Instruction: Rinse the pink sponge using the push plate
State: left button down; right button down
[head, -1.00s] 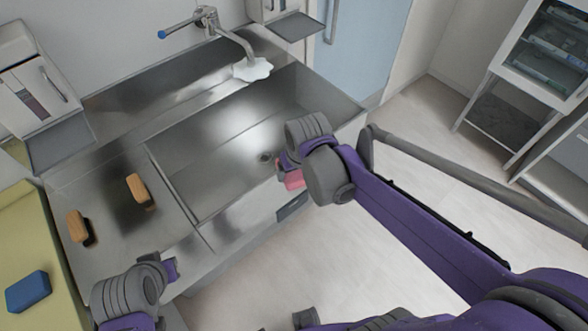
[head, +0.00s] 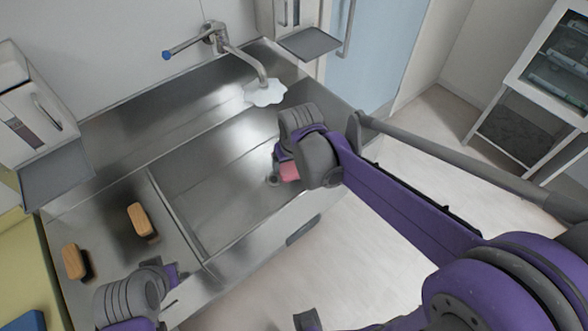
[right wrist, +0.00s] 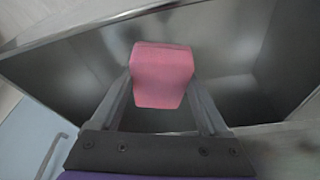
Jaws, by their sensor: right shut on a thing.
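The pink sponge (head: 290,172) is held by my right gripper (head: 280,166) over the right part of the sink basin (head: 215,160). In the right wrist view the sponge (right wrist: 162,75) sits between both fingers, with the metal basin behind it. A curved tap (head: 245,62) reaches over the basin's back edge, with a pale white patch (head: 265,93) below its spout. A dark plate (head: 303,229) on the sink's front looks like the push plate. My left gripper (head: 172,277) is at the sink's front left; its fingers are too hidden to judge.
Two orange-brown brushes or blocks (head: 141,220) (head: 74,262) lie on the left drainboard. A blue block (head: 25,322) is on the yellow surface at far left. Wall dispensers with grey trays (head: 55,178) (head: 309,43) flank the sink. Open floor lies to the right.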

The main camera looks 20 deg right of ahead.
aim_at(294, 170)
pick_arm(q)
jog(key=shift+s+f+b, duration=0.2)
jog(key=shift+f+b, duration=0.2)
jog(key=shift+f, duration=0.25)
pick_arm(e)
jog(key=w+a+f, duration=0.1)
jog(key=w+f, duration=0.1)
jog(key=w, duration=0.8)
jog(key=shift+a, duration=0.15)
jog(key=shift+s, duration=0.15)
pick_arm(q)
jog(key=shift+s+f, duration=0.1)
jog(key=shift+f, duration=0.2)
pick_arm(e)
jog(key=shift+s+d, duration=0.2)
jog(key=shift+s, duration=1.1)
jog(key=shift+s+d, duration=0.15)
jog(key=shift+s, duration=1.1)
jog(key=shift+s+d, duration=0.2)
jog(key=shift+s, duration=1.1)
